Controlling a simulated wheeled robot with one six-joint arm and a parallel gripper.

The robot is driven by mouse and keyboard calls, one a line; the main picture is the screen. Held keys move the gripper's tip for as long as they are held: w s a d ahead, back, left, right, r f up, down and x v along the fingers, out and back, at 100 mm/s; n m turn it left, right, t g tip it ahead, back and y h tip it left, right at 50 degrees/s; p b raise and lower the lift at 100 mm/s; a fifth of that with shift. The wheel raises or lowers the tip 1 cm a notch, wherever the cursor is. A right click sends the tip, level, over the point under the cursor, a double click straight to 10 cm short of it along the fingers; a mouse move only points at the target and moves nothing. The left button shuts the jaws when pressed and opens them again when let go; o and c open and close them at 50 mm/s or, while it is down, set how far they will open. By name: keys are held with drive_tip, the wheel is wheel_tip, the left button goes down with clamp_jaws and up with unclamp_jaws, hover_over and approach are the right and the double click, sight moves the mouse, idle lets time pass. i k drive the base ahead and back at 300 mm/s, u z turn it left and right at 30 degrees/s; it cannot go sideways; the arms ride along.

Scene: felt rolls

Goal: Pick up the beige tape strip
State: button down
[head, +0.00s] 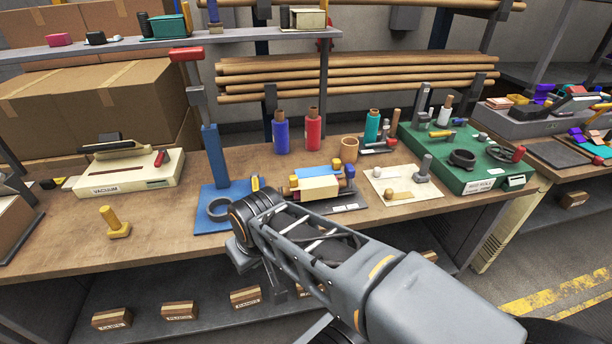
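I cannot pick out a beige tape strip for certain. A beige block-like piece (315,188) lies on a dark board (345,207) with several coloured pieces around it, near the middle of the bench. A cream sheet (405,177) to its right carries a small tan roll and a grey upright tool. My arm reaches in from the lower right, and its far joint is at the bench's front edge, left of the beige piece. Grey parts at my arm's end (242,254) hang below that joint; fingertips and anything between them cannot be made out.
A blue stand (213,160) with a red-topped post rises left of my arm. A green station (470,165) is on the right, a cream vacuum unit (125,170) on the left. A yellow knob (114,222) stands near the front edge.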

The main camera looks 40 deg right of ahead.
sight(388, 196)
drive_tip(key=z, duration=1.95)
